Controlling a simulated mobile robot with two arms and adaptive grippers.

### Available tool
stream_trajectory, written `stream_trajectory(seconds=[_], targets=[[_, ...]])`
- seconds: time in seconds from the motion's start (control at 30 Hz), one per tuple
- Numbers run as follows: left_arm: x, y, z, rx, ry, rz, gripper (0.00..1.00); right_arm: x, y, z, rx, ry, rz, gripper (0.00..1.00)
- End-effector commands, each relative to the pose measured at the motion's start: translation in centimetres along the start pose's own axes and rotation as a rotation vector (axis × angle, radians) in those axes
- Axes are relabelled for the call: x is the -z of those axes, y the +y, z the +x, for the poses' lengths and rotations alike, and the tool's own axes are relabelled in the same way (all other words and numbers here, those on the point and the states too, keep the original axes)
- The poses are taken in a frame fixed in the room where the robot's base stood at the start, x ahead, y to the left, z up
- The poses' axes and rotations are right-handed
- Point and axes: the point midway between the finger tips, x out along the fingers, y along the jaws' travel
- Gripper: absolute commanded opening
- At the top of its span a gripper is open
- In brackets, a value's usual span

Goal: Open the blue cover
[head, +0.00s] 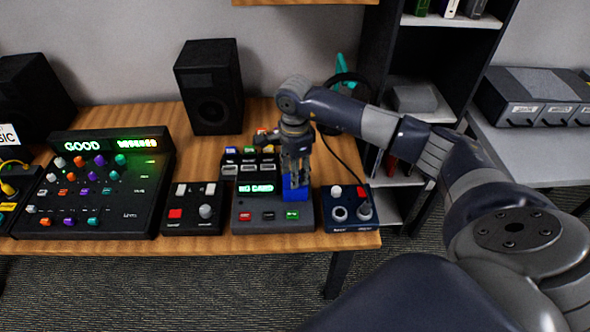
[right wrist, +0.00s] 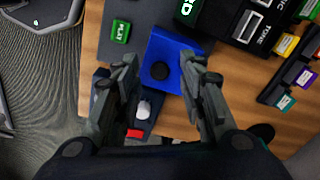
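The blue cover (head: 296,194) is a small bright blue piece on the right side of the dark grey console (head: 250,221), partly hidden behind my right gripper. Whether either finger touches the cover cannot be told. My left gripper is not in view.
A small blue-faced box (head: 348,224) with knobs stands right of the console, near the table's (head: 300,240) right end. A black box (head: 193,222) with a red button stands left. A mixer (head: 95,205) reads GOOD. A speaker (head: 210,88) and dark cable (head: 343,160) are behind.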

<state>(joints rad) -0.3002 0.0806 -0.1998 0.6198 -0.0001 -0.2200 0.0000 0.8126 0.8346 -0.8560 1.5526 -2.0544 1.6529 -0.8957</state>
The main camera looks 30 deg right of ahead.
Motion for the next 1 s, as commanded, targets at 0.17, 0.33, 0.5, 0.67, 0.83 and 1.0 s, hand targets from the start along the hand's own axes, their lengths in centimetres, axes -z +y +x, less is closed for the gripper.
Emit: stream_trajectory(seconds=[0.17,0.33,0.5,0.67,0.83,1.0], targets=[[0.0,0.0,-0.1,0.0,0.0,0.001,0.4,0.0,0.0,0.7,-0.001,0.001,0.001,0.37],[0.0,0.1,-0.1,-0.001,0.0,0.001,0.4,0.0,0.0,0.7,0.0,0.001,0.0,0.37],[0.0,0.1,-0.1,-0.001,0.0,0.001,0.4,0.0,0.0,0.7,0.0,0.001,0.0,0.06],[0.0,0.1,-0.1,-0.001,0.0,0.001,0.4,0.0,0.0,0.7,0.0,0.0,0.0,0.0],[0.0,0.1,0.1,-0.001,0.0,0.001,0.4,0.3,-0.1,0.7,0.0,0.001,0.001,0.0],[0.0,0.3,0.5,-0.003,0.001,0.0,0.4,1.1,-0.4,0.5,0.003,0.003,0.002,0.0]])
